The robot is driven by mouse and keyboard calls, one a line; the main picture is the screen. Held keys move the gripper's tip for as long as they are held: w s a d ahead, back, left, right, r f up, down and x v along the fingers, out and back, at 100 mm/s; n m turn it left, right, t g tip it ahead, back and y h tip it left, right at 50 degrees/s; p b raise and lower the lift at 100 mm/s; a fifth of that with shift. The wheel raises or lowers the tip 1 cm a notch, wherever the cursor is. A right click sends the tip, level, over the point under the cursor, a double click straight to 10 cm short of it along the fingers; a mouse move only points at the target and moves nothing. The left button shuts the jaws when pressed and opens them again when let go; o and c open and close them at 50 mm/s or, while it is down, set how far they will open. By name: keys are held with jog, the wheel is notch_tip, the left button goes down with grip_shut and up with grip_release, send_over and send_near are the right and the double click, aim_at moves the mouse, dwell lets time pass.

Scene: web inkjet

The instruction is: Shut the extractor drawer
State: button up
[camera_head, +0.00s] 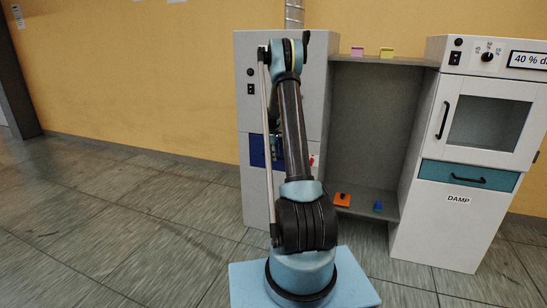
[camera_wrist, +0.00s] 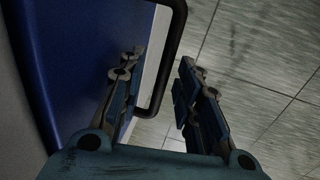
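A dark blue drawer front (camera_head: 257,151) shows on the left grey cabinet, which has a metal duct above it. My arm covers much of this front, and how far the drawer stands out cannot be told. In the wrist view the blue front (camera_wrist: 75,60) fills the left side, with a black bar handle (camera_wrist: 175,45) standing off it. My gripper (camera_wrist: 158,68) is open at the handle. The lower bend of the handle shows between the two fingers, one finger on the panel side and one on the outer side. Contact cannot be made out.
The right cabinet has a windowed door (camera_head: 489,122) and a closed-looking teal drawer (camera_head: 468,176) above a DAMP label. Between the cabinets, a low shelf (camera_head: 360,211) holds an orange piece (camera_head: 342,199) and a blue piece (camera_head: 378,206). The tiled floor at left is clear.

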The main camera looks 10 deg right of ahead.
notch_tip(320, 180, up, 12)
jog(key=s+a, duration=0.1)
jog(key=s, duration=0.1)
jog(key=shift+f, duration=0.2)
jog(key=shift+a, duration=0.1)
jog(key=s+a+r+m, duration=0.2)
jog(key=s+r, duration=0.2)
jog(key=s, duration=0.7)
jog(key=s+a+r+m, duration=0.15)
jog(key=s+r, duration=0.35)
jog(key=s, duration=0.6)
jog(key=s+a+r+m, duration=0.2)
jog(key=s+r, duration=0.2)
jog(key=s, duration=0.6)
jog(key=s+a+f+m, duration=0.1)
jog(key=s+f+m, duration=0.2)
jog(key=s, duration=1.1)
jog(key=s+a+f+m+y, duration=0.1)
jog(key=s+f+m, duration=0.2)
jog(key=s+f, duration=0.6)
jog(key=s, duration=0.6)
jog(key=shift+w, duration=0.1)
